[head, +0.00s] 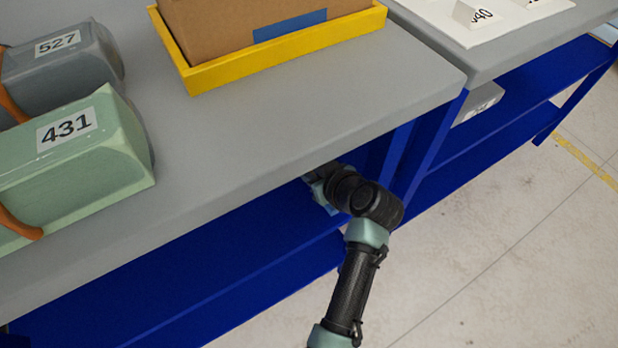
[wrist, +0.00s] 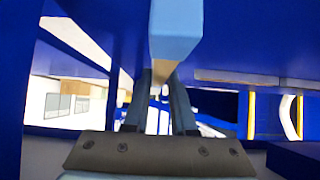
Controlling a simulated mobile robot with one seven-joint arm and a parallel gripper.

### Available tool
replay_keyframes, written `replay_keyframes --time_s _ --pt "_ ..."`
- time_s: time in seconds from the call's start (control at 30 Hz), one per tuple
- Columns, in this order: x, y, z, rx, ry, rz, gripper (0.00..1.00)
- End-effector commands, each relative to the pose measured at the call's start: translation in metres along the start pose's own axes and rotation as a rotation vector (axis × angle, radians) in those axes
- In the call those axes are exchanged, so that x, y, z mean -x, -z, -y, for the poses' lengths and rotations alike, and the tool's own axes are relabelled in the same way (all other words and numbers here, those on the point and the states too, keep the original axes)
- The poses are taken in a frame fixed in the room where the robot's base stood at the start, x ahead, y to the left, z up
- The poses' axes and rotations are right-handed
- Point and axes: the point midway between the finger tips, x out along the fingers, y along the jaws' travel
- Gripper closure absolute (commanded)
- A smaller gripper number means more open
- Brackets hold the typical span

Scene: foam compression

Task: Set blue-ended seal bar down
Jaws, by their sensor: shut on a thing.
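The seal bar (wrist: 175,35) shows in the wrist view at the top centre. Its near end is light blue, and a tan stretch runs down from it between my fingers. My gripper (wrist: 162,88) is shut on the bar. In the head view my arm reaches in under the grey tabletop, so the tabletop hides the gripper and the bar there. I cannot tell whether the bar touches any surface.
The blue lower shelf (head: 235,285) runs under the grey tabletop (head: 290,115), with blue posts close to my arm. On top are a yellow tray (head: 285,47) holding a cardboard box, a green bundle (head: 85,165) marked 431 and a grey bundle (head: 70,75) marked 527.

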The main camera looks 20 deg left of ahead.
Motion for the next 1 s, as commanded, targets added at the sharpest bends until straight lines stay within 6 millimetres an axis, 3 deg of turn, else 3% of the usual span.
replay_keyframes --time_s 0.2,0.53,0.57,0.7,1.0 --pt "-0.018 -0.025 0.000 -0.001 0.001 0.001 1.00" --pt "-0.020 -0.026 0.000 0.000 0.000 0.000 1.00" --pt "-0.019 -0.026 0.000 0.000 0.001 0.001 0.72" --pt "-0.019 -0.026 0.000 0.000 0.001 0.002 0.47" --pt "-0.019 -0.025 0.000 -0.001 0.001 0.001 0.46"
